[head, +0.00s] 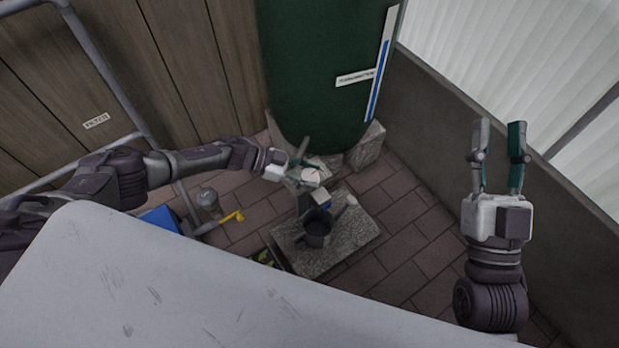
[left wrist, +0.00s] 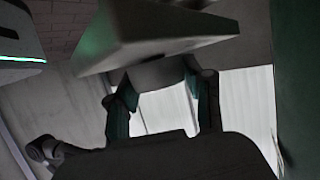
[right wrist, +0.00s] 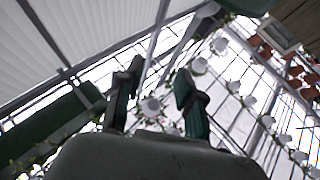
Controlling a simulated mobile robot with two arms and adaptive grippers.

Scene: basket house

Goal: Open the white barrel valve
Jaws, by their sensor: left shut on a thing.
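The green barrel (head: 325,70) stands at the back on stone blocks. A small white valve (head: 311,177) shows at the foot of its front. My left gripper (head: 305,164) reaches in from the left and is at the valve, shut on it. In the left wrist view, a pale piece (left wrist: 158,73) lies between the two fingers, under a larger pale slab. The exact turn of the valve handle is too small to tell. My right gripper (head: 498,158) is raised at the right, open and empty, far from the barrel. Its fingers (right wrist: 155,95) show apart.
A dark watering can (head: 315,228) stands on a stone slab (head: 345,248) below the valve. A low wall (head: 480,130) runs along the right. Paving (head: 410,230) right of the slab is clear.

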